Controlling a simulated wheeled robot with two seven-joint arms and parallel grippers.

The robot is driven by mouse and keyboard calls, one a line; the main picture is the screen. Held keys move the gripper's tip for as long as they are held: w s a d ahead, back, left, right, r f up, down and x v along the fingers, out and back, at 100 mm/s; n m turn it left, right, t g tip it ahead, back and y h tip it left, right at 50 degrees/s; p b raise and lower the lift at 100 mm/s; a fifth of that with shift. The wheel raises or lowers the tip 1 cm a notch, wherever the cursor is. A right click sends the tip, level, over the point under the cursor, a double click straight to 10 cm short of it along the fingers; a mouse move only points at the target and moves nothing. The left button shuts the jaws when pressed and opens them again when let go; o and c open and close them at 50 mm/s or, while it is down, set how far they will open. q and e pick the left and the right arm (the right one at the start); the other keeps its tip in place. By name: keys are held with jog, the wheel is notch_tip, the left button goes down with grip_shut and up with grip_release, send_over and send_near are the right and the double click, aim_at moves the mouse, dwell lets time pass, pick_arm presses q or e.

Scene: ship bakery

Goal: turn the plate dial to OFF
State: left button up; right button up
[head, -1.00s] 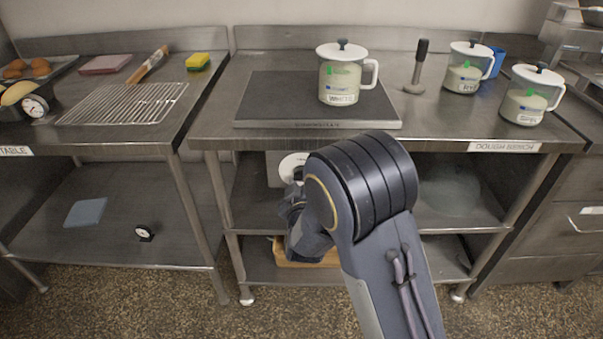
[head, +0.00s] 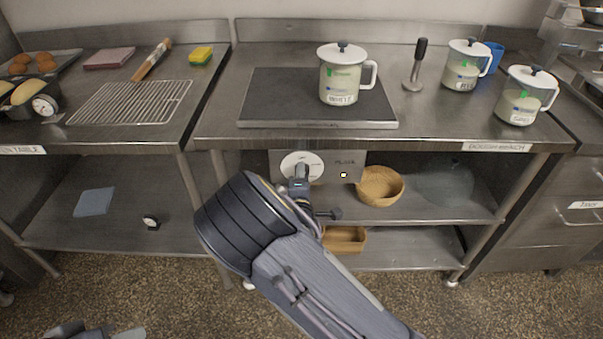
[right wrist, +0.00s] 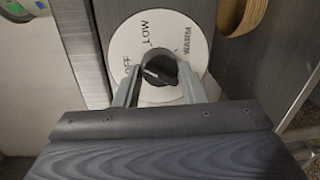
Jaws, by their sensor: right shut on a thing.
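The plate dial is a white disc (head: 290,165) with a black knob, on the front of a grey control box (head: 345,158) under the right bench. In the right wrist view the dial face (right wrist: 125,42) reads OFF at left, LOW at upper left and WARM at right. Its black knob (right wrist: 159,68) has a light mark pointing left, toward the OFF side. My right gripper (head: 301,176) is at the dial, its two fingers (right wrist: 158,77) shut on the knob from both sides. A grey part of my left arm shows at the bottom left edge; its jaws cannot be made out.
A flat dark plate (head: 270,95) on the bench bears a white-lidded jar (head: 340,78). A round basket (head: 380,187) stands right of the box on the shelf below. A wooden tray (head: 345,238) is on the lowest shelf.

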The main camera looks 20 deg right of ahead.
jog(key=shift+n+p, duration=0.4)
jog(key=shift+n, duration=2.3)
jog(key=o, duration=1)
jog(key=v, duration=0.8)
jog(key=shift+w+a+f, duration=0.1)
jog(key=shift+f, duration=0.05)
